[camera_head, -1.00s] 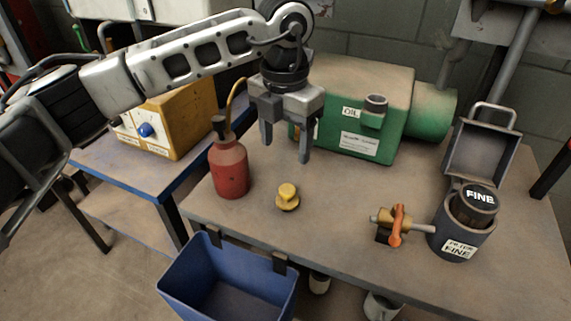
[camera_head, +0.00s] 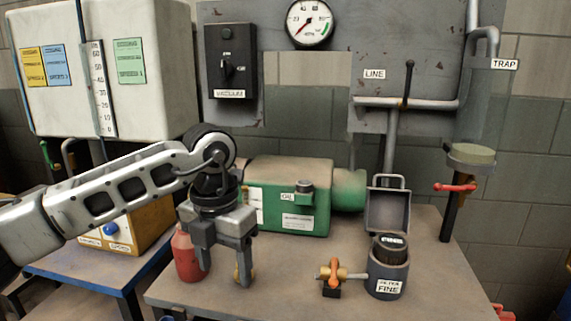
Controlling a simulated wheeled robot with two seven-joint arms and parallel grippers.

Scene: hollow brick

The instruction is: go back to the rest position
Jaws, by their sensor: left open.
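My left gripper (camera_head: 224,276) comes in from the left and points down over the left part of the workbench (camera_head: 290,290). Its two fingers are apart with nothing held between them. A red oil can (camera_head: 186,260) stands behind its left finger, partly hidden. The green oil pump (camera_head: 300,213) stands behind the gripper. My right gripper is not in view.
A yellow box (camera_head: 130,228) sits on the left table. A gauge (camera_head: 309,23) and vacuum switch (camera_head: 231,60) are on the back wall.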

